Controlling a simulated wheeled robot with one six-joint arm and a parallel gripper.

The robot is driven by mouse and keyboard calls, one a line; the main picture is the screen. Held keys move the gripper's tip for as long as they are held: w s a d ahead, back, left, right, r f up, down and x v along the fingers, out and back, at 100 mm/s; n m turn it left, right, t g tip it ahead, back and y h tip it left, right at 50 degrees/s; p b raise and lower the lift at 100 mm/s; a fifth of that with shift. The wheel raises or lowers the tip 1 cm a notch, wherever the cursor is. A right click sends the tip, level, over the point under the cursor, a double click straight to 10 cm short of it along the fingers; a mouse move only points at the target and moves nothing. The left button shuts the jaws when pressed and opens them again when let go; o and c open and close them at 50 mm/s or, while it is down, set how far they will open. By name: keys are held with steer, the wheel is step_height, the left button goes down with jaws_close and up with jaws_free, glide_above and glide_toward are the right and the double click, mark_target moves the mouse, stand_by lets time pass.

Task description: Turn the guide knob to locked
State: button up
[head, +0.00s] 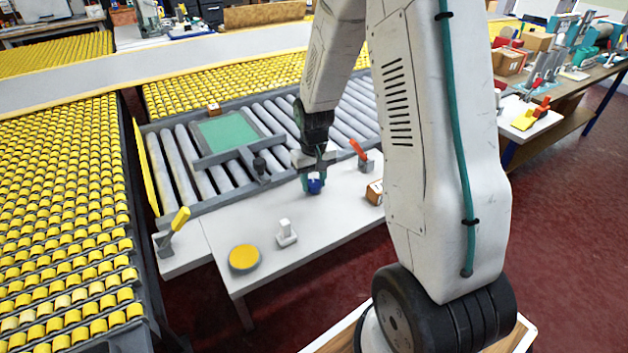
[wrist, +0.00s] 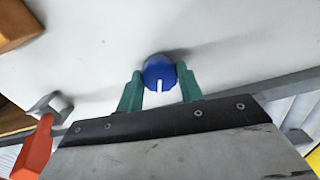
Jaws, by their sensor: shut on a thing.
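The guide knob is a blue round knob (wrist: 159,72) with a white pointer line, on the white table top (wrist: 235,35). In the wrist view its pointer line points down the picture, toward my gripper's body. The knob also shows in the head view (head: 315,185), below my gripper. My gripper (wrist: 160,85) has green fingers, one on each side of the knob, shut on it. In the head view my gripper (head: 314,180) reaches down to the table behind its middle. No locked mark is readable in either view.
An orange-handled lever (head: 359,150) and a cardboard box (head: 375,192) stand right of the knob. A white switch-like block (head: 286,233), a yellow round pad (head: 244,258) and a yellow-handled lever (head: 178,222) are to the left. A roller conveyor (head: 285,125) runs behind.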

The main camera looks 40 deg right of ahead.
mark_target(314, 183)
steer(key=n, duration=0.5)
steer(key=shift+n, duration=2.6)
steer(key=o, duration=1)
step_height(314, 183, up, 8)
steer(key=shift+f, duration=0.1)
